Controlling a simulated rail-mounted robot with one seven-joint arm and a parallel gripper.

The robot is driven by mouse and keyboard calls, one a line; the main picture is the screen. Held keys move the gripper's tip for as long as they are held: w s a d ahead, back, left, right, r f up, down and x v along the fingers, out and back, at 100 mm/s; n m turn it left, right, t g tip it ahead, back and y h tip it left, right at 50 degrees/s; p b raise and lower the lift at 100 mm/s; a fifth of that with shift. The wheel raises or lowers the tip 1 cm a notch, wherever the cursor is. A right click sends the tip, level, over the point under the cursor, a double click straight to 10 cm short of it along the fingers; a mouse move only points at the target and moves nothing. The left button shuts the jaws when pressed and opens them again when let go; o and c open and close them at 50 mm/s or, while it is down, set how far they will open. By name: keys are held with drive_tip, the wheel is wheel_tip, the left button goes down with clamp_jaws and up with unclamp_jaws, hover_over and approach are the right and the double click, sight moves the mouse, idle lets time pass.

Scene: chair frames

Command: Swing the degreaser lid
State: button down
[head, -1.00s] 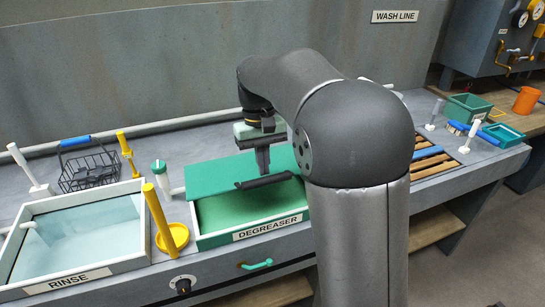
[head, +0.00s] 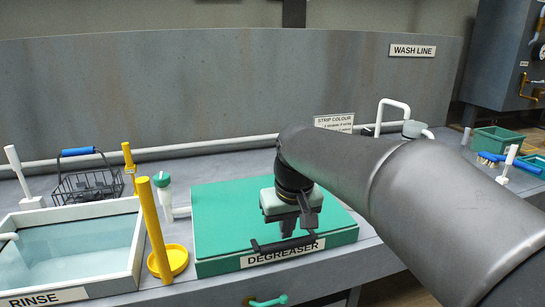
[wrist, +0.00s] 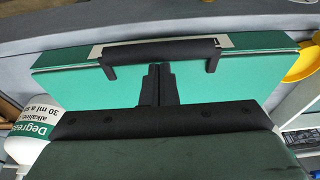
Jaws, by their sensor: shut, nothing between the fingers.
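The green degreaser lid (head: 225,215) lies flat over the tank marked DEGREASER (head: 205,268), and no tank inside shows. Its black bar handle (head: 268,246) runs along the front edge. My gripper (head: 288,232) is over the lid, just behind the handle as the head view shows it. In the wrist view the two black fingers (wrist: 159,82) are together and empty, close to the handle (wrist: 160,50), which spans across beyond their tips. I cannot tell whether the fingers touch the lid or the handle.
The rinse tank (head: 137,245) stands left, with a yellow post (head: 152,220) and yellow dish (head: 178,259) between the tanks. A wire basket (head: 88,187) is behind. A labelled Degreaser container (wrist: 30,118) is near in the wrist view. Green bins stand far right.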

drive_tip(key=shift+s+f, duration=0.15)
drive_tip(key=shift+f, duration=0.45)
drive_tip(key=r+p, duration=0.1)
drive_tip(key=w+r+p, duration=0.1)
drive_tip(key=r+p, duration=0.1)
drive_tip(key=w+r+p, duration=0.1)
drive_tip(key=r+p, duration=0.1)
drive_tip(key=shift+w+a+r, duration=0.2)
drive_tip(key=shift+w, duration=0.05)
drive_tip(key=v, duration=0.8)
drive_tip(key=s+d+f+p, duration=0.2)
drive_tip(key=s+f+p, duration=0.1)
drive_tip(key=s, duration=0.3)
drive_tip(key=s+d+f+m+g+p, duration=0.1)
drive_tip(key=s+d+f+p, duration=0.1)
drive_tip(key=s+f+p, duration=0.2)
drive_tip(key=s+d+f+m+g+p, duration=0.1)
drive_tip(key=s+d+f+p, duration=0.1)
drive_tip(key=s, duration=0.8)
drive_tip(key=shift+f+p, duration=0.85)
drive_tip(key=shift+p, duration=0.25)
